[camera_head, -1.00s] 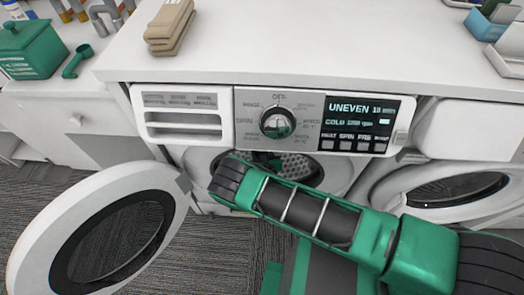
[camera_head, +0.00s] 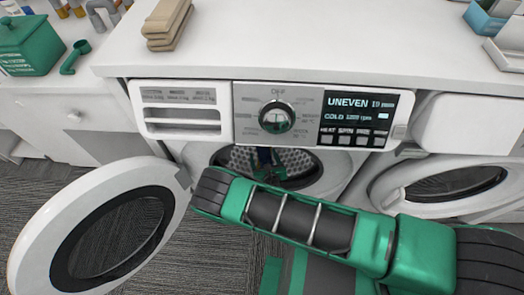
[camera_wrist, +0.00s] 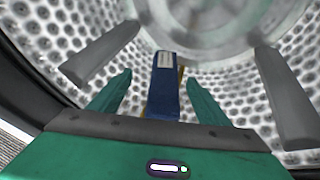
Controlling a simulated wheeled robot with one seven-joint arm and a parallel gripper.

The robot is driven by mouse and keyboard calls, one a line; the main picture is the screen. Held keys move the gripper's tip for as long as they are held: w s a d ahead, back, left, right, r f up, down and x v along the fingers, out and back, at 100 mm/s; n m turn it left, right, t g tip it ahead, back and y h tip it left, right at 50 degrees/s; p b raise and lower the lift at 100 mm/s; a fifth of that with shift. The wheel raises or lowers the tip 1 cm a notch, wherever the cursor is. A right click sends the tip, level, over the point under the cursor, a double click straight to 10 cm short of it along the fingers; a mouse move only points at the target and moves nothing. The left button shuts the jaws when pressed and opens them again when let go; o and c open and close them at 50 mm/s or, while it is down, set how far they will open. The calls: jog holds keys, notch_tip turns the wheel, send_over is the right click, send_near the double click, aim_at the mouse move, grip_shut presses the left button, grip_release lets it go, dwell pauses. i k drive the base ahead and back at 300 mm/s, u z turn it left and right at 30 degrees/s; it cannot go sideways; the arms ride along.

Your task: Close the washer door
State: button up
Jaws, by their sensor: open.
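The washer door (camera_head: 100,182), a white ring around dark glass, stands wide open at the left of the washer (camera_head: 180,97). Its hinge side is near the left of the drum opening. My gripper (camera_wrist: 158,72) points into the perforated metal drum, with its two green fingers apart. A blue box-like item (camera_wrist: 164,95) with a pale label shows between the fingers in the wrist view; I cannot tell whether they touch it. The drum opening (camera_head: 237,157) shows partly behind my arm, with blue and green parts inside.
A second front-loader (camera_head: 440,130) stands close on the right. The white countertop (camera_head: 300,40) above holds folded beige cloths (camera_head: 166,25). A green box (camera_head: 30,45) and a green scoop (camera_head: 75,57) lie at the far left. Grey carpet (camera_head: 225,245) lies below the door.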

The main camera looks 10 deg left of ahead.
aim_at(97, 231)
jog(key=k, duration=1.5)
